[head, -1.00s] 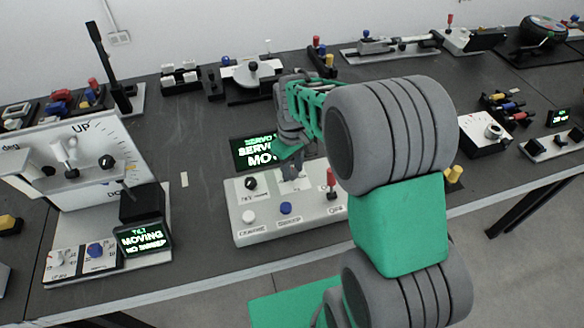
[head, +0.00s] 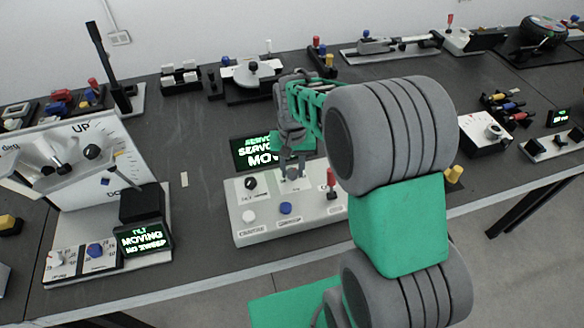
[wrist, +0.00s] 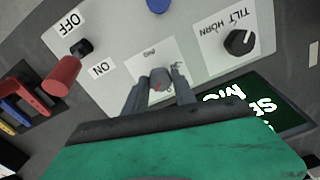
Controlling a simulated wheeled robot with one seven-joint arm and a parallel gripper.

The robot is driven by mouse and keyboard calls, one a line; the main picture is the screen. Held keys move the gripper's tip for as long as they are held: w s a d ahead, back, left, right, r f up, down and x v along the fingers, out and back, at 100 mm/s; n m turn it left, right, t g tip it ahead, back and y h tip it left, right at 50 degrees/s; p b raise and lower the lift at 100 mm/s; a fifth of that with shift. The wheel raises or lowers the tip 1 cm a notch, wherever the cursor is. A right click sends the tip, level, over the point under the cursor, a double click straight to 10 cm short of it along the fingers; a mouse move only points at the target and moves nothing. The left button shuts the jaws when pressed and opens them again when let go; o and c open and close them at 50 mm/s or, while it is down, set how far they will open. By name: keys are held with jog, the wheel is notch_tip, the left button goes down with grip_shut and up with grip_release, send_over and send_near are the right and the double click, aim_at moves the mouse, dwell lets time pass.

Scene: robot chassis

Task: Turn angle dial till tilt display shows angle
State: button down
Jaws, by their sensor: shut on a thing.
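My gripper (head: 293,172) reaches down onto the white servo panel (head: 247,222). The dial's pointer and scale are mostly hidden. The tilt display (head: 144,239) at left reads TILT, MOVING, NO SWEEP. Above it stands the tilt rig (head: 110,135), a white board with a graduated arc marked UP. Its pivoting arm is tilted, with a black ball (head: 92,152) at the right raised.
A black servo screen (head: 243,155) stands behind the panel. A black TILT HORN knob (wrist: 240,42), a red ON/OFF lever (wrist: 64,75) and a blue button (head: 286,208) are close to my gripper. Bare dark table lies between panel and rig.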

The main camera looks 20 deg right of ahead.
aim_at(292, 172)
dwell(0.3)
jog(key=c, duration=1)
grip_release()
jog(key=shift+r, duration=0.1)
notch_tip(292, 172, up, 8)
jog(key=shift+f+b, duration=0.15)
jog(key=shift+b, duration=0.2)
